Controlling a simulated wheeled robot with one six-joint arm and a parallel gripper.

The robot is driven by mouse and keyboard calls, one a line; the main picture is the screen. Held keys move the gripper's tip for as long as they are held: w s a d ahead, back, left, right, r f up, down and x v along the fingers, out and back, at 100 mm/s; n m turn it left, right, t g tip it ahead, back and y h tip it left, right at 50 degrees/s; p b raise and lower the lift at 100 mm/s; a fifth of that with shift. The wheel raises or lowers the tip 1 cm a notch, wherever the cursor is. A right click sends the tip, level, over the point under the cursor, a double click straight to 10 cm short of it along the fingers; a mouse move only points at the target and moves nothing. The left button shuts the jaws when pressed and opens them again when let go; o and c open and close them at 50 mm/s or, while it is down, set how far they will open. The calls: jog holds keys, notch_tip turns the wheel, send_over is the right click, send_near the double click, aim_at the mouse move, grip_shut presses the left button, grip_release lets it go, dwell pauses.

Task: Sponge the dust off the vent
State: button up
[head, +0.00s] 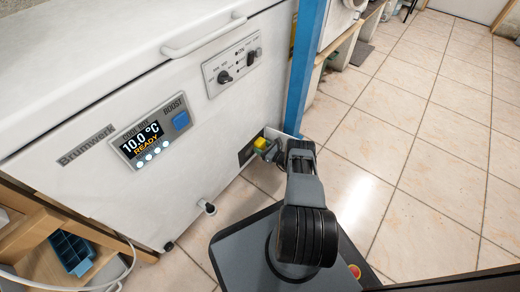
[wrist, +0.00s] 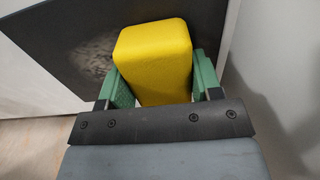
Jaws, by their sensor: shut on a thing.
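My gripper (wrist: 158,82) is shut on a yellow sponge (wrist: 152,48), with a green finger on each side of it. In the head view the sponge (head: 260,143) shows as a small yellow block at the end of my arm, in front of the vent (head: 246,153). The vent is a dark panel low on the right end of the white chest freezer's front. In the wrist view the dark vent (wrist: 52,40) lies behind the sponge, with a pale grey dust patch (wrist: 95,52) just left of it. I cannot tell whether the sponge touches the vent.
The white freezer (head: 200,120) has a display panel (head: 150,130), a knob panel (head: 232,66) and a handle (head: 204,35). A blue post (head: 305,70) stands close right of the vent. A wooden shelf (head: 30,225) is at lower left. Tiled floor (head: 420,130) is clear at right.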

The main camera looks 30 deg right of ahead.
aim_at(251, 150)
jog(key=shift+w+d+r, duration=0.15)
jog(key=shift+w+d, duration=0.25)
jog(key=shift+d, duration=0.35)
jog(key=shift+w+d+r, duration=0.15)
jog(key=shift+w+d, duration=0.2)
jog(key=shift+d, duration=0.35)
jog(key=shift+s+a+p, duration=0.55)
jog(key=shift+a+p, duration=0.25)
jog(key=shift+s+a+f+p, duration=0.1)
jog(key=shift+s+a+p, duration=0.2)
jog(key=shift+a, duration=0.25)
jog(key=shift+s+a+f+p, duration=0.15)
jog(key=shift+s+a, duration=0.15)
jog(key=shift+a, duration=0.25)
jog(key=shift+s+a+r+p, duration=0.1)
jog(key=shift+s+a+p, duration=0.35)
jog(key=shift+a, duration=0.8)
jog(key=shift+s+a+p, duration=0.4)
jog(key=shift+s+a, duration=0.1)
jog(key=shift+a, duration=0.7)
jog(key=shift+s+a+r+p, duration=0.1)
jog(key=shift+s+a+p, duration=0.35)
jog(key=shift+a, duration=0.8)
jog(key=shift+d, duration=0.1)
